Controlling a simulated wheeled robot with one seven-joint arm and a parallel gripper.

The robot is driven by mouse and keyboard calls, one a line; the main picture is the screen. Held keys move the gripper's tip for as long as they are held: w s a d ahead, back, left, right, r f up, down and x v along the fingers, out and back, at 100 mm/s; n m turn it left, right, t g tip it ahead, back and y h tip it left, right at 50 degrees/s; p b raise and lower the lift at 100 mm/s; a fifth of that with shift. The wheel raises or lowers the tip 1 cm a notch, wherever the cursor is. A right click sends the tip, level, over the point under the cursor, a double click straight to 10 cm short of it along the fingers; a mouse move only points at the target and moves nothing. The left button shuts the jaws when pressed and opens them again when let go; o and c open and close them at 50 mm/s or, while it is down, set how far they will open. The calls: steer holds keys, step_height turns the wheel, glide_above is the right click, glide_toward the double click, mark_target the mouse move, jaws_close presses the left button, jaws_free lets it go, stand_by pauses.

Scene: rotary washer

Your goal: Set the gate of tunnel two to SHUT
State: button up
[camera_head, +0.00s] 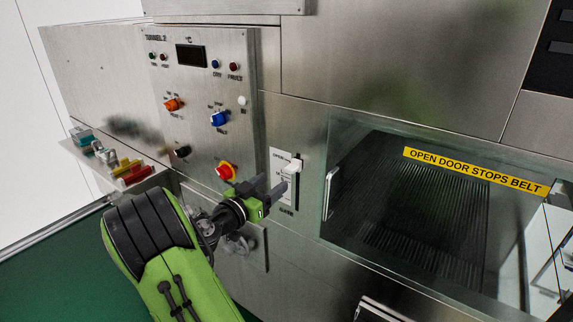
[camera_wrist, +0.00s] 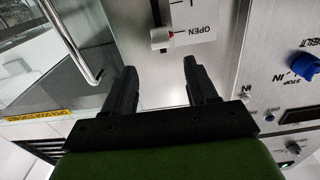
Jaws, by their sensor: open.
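The gate control is a white plate (camera_head: 281,176) on the steel front, marked GATE below it. Its white lever knob (camera_head: 292,166) is at the top of the plate in the head view. My gripper (camera_head: 276,182) is in front of the plate, just below the knob in the head view. In the wrist view my gripper (camera_wrist: 160,68) is open and empty, its fingers pointing toward the knob and apart from it. The lower plate is partly hidden by the fingers.
The TUNNEL 2 panel (camera_head: 204,100) with orange, blue and red knobs is to the left. A glass door (camera_head: 370,220) with a metal handle (camera_head: 330,193) is close on the right. A tray of coloured items (camera_head: 118,168) juts out at far left.

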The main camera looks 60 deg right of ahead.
mark_target(288, 170)
steer(key=d, duration=0.3)
steer(key=s+d+p, duration=0.1)
steer(key=d, duration=0.2)
steer(key=d+p, duration=0.1)
steer(key=d, duration=0.3)
steer(key=shift+s, duration=0.15)
steer(key=shift+f, duration=0.1)
jaws_close()
